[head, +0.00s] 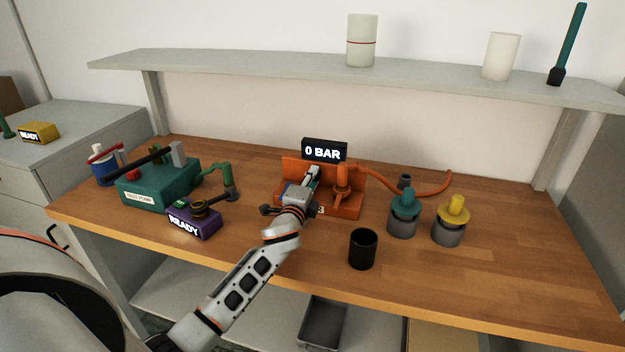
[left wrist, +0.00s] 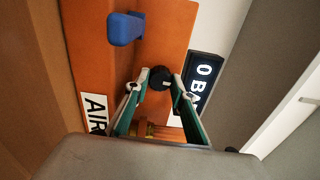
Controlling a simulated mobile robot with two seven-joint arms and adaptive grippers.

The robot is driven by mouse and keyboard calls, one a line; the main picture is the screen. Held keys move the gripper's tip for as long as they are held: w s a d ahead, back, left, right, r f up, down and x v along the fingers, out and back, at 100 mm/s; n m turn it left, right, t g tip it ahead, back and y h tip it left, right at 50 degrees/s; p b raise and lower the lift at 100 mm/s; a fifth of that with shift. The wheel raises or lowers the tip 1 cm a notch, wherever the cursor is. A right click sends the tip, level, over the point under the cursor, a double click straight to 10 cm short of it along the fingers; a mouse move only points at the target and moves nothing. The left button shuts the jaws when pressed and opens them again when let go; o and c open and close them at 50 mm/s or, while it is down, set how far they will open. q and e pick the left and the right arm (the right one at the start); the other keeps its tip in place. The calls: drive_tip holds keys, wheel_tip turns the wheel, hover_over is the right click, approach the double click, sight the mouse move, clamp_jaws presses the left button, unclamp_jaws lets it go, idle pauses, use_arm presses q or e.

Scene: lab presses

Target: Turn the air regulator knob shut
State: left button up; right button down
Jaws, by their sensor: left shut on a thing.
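The orange air unit (head: 348,208) stands at the middle back of the wooden bench. Its black display (head: 324,150) reads "0 BAR". My left gripper (head: 312,176) is at the front of the unit; in the left wrist view the gripper (left wrist: 162,80) has its two fingertips closed on the black regulator knob (left wrist: 160,76). A blue lever (left wrist: 125,29) sits on the orange panel (left wrist: 165,40) apart from the fingers, with an "AIR" label (left wrist: 95,113) near the panel's edge. In the head view my gripper hides the knob. My right gripper is not in view.
A black cup (head: 362,250) stands in front of the unit. Teal-topped (head: 404,213) and yellow-topped (head: 451,222) jars stand to its right. A purple "READY" box (head: 193,221) and green pump (head: 160,187) stand left. A shelf (head: 240,65) spans above. The right bench is clear.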

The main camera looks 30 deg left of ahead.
use_arm(q)
drive_tip(key=shift+n, duration=0.4)
drive_tip(key=o, duration=1.1)
drive_tip(key=shift+f, duration=0.15)
drive_tip(key=shift+s+d+f, duration=0.1)
drive_tip(key=shift+s+d, duration=0.1)
drive_tip(key=shift+s, duration=0.4)
drive_tip(key=v, duration=0.5)
drive_tip(key=shift+s+r, duration=0.2)
drive_tip(key=shift+s, duration=0.15)
drive_tip(key=shift+s+d+r, duration=0.15)
drive_tip(key=shift+s, duration=0.35)
